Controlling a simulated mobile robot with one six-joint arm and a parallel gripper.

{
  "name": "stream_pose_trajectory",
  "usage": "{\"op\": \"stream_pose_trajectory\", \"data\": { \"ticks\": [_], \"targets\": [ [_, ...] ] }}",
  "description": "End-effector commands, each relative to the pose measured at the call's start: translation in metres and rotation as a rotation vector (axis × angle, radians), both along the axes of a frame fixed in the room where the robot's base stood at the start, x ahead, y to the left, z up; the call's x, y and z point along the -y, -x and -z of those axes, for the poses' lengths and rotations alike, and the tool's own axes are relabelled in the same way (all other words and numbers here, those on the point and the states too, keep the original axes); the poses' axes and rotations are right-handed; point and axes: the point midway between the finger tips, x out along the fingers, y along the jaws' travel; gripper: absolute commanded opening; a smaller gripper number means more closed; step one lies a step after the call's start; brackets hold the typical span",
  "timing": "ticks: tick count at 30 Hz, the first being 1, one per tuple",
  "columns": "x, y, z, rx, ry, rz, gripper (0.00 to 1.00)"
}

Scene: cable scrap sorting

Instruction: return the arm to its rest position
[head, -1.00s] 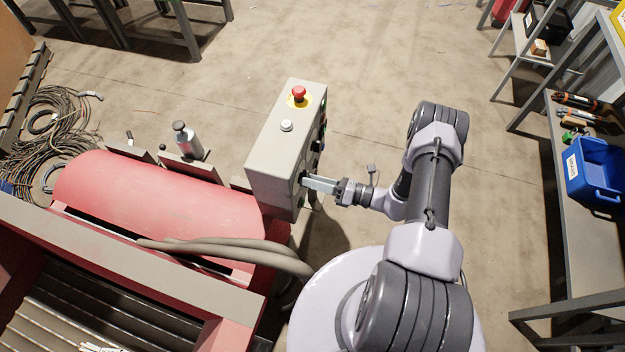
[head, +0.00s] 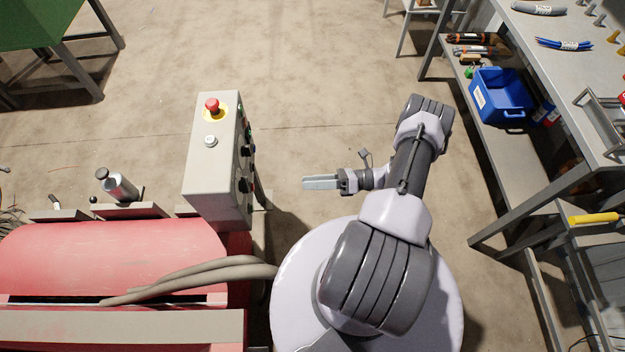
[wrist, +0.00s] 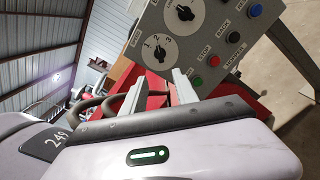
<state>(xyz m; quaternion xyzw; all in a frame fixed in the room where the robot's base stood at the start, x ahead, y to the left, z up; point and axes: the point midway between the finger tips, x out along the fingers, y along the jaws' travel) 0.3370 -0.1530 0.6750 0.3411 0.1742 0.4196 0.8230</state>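My gripper (head: 306,183) is held out to the left from my bent arm, above the floor and to the right of the grey control box (head: 212,165). A gap separates its fingertips from the box in the head view. In the wrist view the two pale fingers (wrist: 160,88) stand apart with nothing between them. The control panel (wrist: 215,45) beyond them shows two black rotary knobs, one marked 1, 2, 3, and several coloured buttons. A red emergency stop (head: 212,106) and a white button sit on the box's top.
A red machine (head: 120,255) with thick grey hoses (head: 200,272) lies at the left. A shelved workbench (head: 545,75) with a blue bin (head: 500,97) stands at the right. A green-topped table (head: 45,25) is at the upper left. The floor beyond my arm is clear.

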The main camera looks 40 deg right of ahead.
Motion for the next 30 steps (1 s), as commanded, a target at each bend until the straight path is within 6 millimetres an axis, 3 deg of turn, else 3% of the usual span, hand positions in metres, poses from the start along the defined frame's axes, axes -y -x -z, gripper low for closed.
{"op": "stream_pose_trajectory", "data": {
  "ticks": [12, 15, 17, 20, 23, 26, 30],
  "targets": [
    [0.001, 0.000, 0.000, 0.000, 0.001, -0.001, 0.35],
    [0.003, -0.008, -0.018, 0.022, 0.061, -0.057, 0.35],
    [0.004, -0.020, -0.047, 0.060, 0.163, -0.152, 0.35],
    [-0.011, -0.042, -0.118, 0.167, 0.408, -0.389, 0.35],
    [-0.040, -0.051, -0.190, 0.310, 0.664, -0.633, 0.35],
    [-0.076, -0.046, -0.256, 0.482, 0.919, -0.856, 0.35],
    [-0.127, -0.017, -0.333, 0.770, 1.268, -1.125, 0.35]
  ]
}}
